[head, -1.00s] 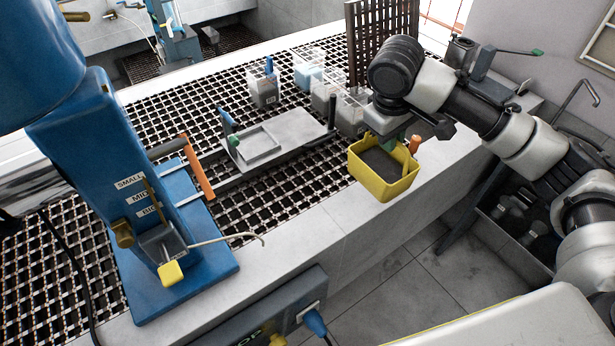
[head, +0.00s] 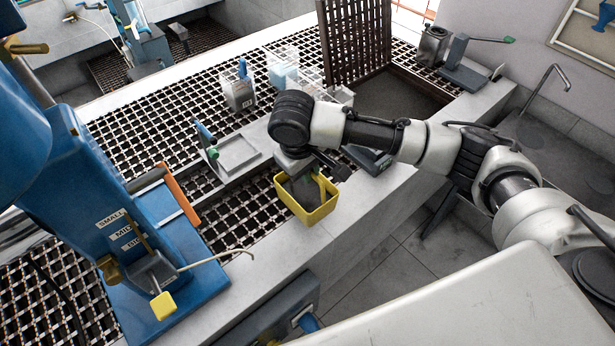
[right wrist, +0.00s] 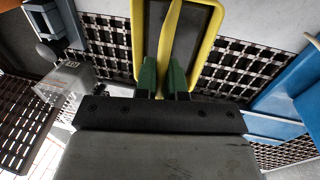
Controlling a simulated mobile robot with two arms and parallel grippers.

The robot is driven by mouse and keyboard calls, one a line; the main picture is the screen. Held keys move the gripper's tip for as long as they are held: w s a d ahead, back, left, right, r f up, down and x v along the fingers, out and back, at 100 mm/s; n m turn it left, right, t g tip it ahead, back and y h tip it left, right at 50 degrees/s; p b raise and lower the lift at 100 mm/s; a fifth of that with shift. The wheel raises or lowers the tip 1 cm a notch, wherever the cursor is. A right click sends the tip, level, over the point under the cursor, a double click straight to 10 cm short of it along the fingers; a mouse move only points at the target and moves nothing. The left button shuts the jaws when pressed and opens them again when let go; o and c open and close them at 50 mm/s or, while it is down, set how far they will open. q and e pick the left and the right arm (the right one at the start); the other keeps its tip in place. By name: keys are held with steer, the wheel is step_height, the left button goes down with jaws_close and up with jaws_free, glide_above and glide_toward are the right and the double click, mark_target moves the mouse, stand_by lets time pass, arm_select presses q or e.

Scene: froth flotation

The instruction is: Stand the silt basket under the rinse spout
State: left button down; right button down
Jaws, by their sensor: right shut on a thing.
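In the right wrist view the green fingertips of my right gripper (right wrist: 164,80) are shut on the basket's yellow handle (right wrist: 168,40). A thin cream tube (head: 215,259) sticks out from the blue machine (head: 75,165), to the left of the basket and apart from it. A grey bent pipe (head: 549,75) rises by a basin at the right. I cannot tell which is the rinse spout. My left gripper is out of view.
The bench has a black grating (head: 150,135) and a pale stone rim (head: 255,275). A grey tray (head: 238,152), clear containers (head: 239,92) and a brown slatted rack (head: 355,45) stand behind the basket. A clamp with a green knob (head: 468,62) is at back right.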

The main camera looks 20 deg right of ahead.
steer(key=shift+f+p, duration=0.4)
steer(key=shift+f, duration=1.45)
steer(key=shift+s, duration=0.1)
steer(key=c, duration=1.2)
jaws_free()
steer(key=shift+f, duration=0.15)
